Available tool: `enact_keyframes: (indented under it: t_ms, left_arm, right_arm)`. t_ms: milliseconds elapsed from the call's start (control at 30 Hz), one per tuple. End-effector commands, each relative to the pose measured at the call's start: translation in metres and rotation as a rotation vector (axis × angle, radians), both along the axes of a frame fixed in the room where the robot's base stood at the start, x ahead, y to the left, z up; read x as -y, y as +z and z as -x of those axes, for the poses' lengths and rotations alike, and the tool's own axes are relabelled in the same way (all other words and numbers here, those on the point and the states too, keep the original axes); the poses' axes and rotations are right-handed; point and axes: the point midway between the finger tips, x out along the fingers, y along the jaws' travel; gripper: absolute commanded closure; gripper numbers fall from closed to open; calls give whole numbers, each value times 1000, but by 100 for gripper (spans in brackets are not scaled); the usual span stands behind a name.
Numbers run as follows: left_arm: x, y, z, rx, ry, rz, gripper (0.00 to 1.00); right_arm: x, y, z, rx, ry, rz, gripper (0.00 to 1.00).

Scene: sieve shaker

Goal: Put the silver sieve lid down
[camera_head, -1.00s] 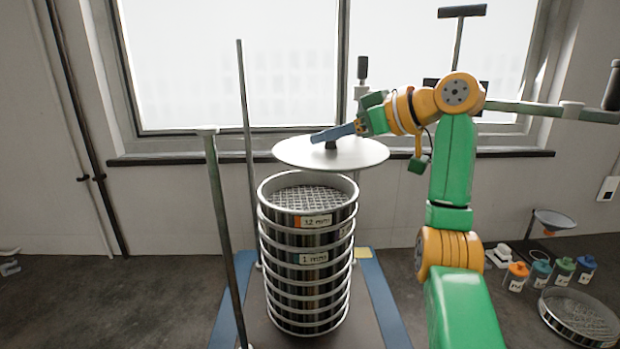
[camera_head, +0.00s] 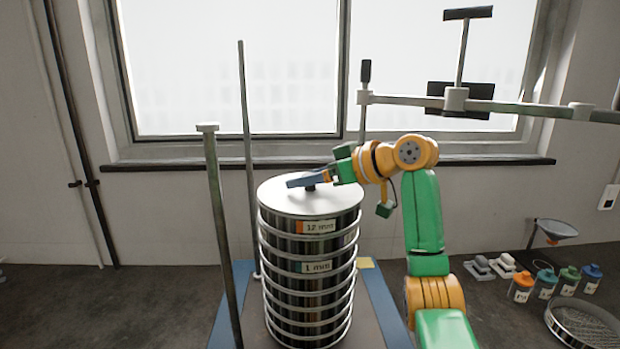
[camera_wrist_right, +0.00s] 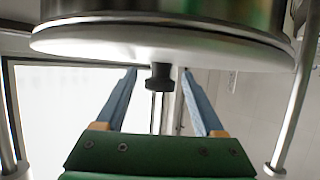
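The silver lid (camera_head: 328,203) lies flat on top of the sieve stack (camera_head: 314,302) and covers the mesh of the top sieve, labelled 12 mm. Its small dark knob (camera_wrist_right: 158,78) shows between my fingers in the right wrist view. My right gripper (camera_head: 294,183) reaches over the lid from the right at knob height. In the right wrist view its two blue fingers (camera_wrist_right: 159,88) are spread, with a gap on either side of the knob. My left gripper is not in view.
The stack stands between upright rods, one at its left front (camera_head: 220,235) and one behind (camera_head: 247,150). A crossbar (camera_head: 520,107) with a clamp spans the upper right. Several capped bottles (camera_head: 545,283), a funnel (camera_head: 556,230) and a loose sieve (camera_head: 583,325) stand at the right.

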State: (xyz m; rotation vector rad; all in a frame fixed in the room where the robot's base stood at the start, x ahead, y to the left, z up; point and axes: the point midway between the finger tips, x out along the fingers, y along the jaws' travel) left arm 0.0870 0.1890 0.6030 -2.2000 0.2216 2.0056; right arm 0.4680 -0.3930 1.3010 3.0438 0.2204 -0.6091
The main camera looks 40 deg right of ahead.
Motion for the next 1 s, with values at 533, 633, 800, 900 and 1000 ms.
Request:
enact_keyframes:
  t_ms: [533, 633, 800, 900, 1000]
  left_arm:
    - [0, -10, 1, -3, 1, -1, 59]
    - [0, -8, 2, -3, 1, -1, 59]
    - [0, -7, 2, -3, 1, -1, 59]
    - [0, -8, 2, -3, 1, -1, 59]
    - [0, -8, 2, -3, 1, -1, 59]
  right_arm:
    - [12, 34, 73, 5, -3, 2, 30]
    - [14, 43, 93, 4, -3, 1, 30]
    - [16, 49, 109, 2, -1, 0, 30]
    - [16, 49, 110, 0, 0, 0, 30]
    - [16, 48, 110, 0, 0, 0, 30]
